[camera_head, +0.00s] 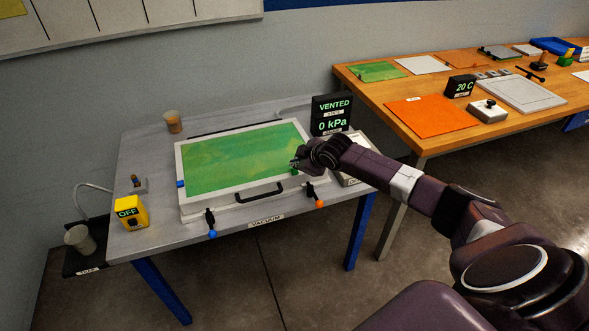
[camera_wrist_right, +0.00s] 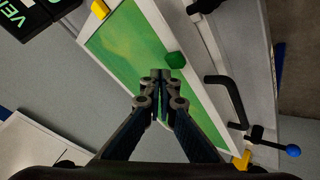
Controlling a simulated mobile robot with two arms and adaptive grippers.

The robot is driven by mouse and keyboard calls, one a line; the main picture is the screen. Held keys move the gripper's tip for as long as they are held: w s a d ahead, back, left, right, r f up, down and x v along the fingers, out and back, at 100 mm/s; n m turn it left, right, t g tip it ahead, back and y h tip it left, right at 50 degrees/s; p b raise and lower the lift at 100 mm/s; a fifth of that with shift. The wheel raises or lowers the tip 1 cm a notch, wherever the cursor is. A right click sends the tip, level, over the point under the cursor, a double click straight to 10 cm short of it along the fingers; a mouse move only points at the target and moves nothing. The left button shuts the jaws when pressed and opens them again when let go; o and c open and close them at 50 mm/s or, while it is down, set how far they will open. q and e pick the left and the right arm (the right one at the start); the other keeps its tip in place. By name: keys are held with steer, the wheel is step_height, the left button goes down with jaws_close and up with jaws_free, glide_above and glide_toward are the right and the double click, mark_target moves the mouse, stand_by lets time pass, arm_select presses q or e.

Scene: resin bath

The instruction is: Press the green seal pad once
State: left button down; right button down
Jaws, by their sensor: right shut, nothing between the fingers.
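The green seal pad (camera_wrist_right: 175,60) shows in the right wrist view as a small dark green block at the edge of the lid's green panel. In the head view a bit of it (camera_head: 295,172) shows just below my right fingertips, mostly hidden by the gripper. The green-topped lid (camera_head: 185,148) with a pale frame lies flat on the vacuum table. My right gripper (camera_head: 297,163) is shut and empty over the lid's right part. In the wrist view its fingertips (camera_wrist_right: 160,76) appear right beside the pad; I cannot tell whether they touch it. My left gripper is not in view.
A black handle (camera_head: 260,193) and clamps with blue (camera_head: 212,234) and orange (camera_head: 320,203) knobs line the lid's front. A display reading VENTED, 0 kPa (camera_head: 332,115) stands behind. A yellow OFF box (camera_head: 131,212) sits at left. A wooden table (camera_head: 400,110) is at right.

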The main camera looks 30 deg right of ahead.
mark_target(295, 172)
step_height(295, 172, up, 5)
steer(key=p, duration=0.5)
stand_by(0.4)
stand_by(0.4)
